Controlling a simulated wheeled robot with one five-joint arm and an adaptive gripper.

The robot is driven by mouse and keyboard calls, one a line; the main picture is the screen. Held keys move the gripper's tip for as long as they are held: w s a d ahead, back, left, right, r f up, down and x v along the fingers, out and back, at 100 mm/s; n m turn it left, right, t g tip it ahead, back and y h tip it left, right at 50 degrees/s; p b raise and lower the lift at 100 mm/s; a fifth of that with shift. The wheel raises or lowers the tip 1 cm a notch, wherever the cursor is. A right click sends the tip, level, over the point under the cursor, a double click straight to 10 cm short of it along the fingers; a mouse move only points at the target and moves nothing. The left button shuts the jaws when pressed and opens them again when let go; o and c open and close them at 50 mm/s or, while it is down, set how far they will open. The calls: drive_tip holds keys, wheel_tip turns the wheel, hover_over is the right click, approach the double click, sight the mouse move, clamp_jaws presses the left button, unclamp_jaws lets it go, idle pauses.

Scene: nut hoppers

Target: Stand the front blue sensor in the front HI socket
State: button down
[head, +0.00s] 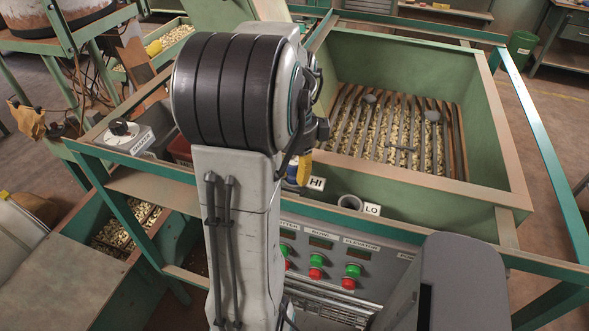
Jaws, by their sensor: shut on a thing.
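My arm stands across the middle of the view and hides most of my gripper (318,130). Below it, a blue and yellow piece (304,170) shows just left of the HI label (317,184). It appears to be the blue sensor, with my gripper shut on it. The front HI socket is mostly hidden behind my arm, so I cannot tell whether the sensor is inside it or above it. The grey ring of the LO socket (350,202) stands beside the LO label (372,210) and looks empty.
A green hopper (505,165) with a bar grate over nuts lies behind the sockets. A few small grey things lie on the grate. A control panel (330,258) with red and green buttons is below. A grey switch box (125,136) sits at left. A teal frame rail (545,150) runs along the right.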

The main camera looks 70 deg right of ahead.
sight(294, 160)
drive_tip(key=shift+f, duration=0.1)
drive_tip(key=c, duration=1.2)
unclamp_jaws()
drive_tip(key=shift+c, duration=0.2)
drive_tip(key=shift+r+p, duration=2.45)
drive_tip(key=shift+r, duration=3.05)
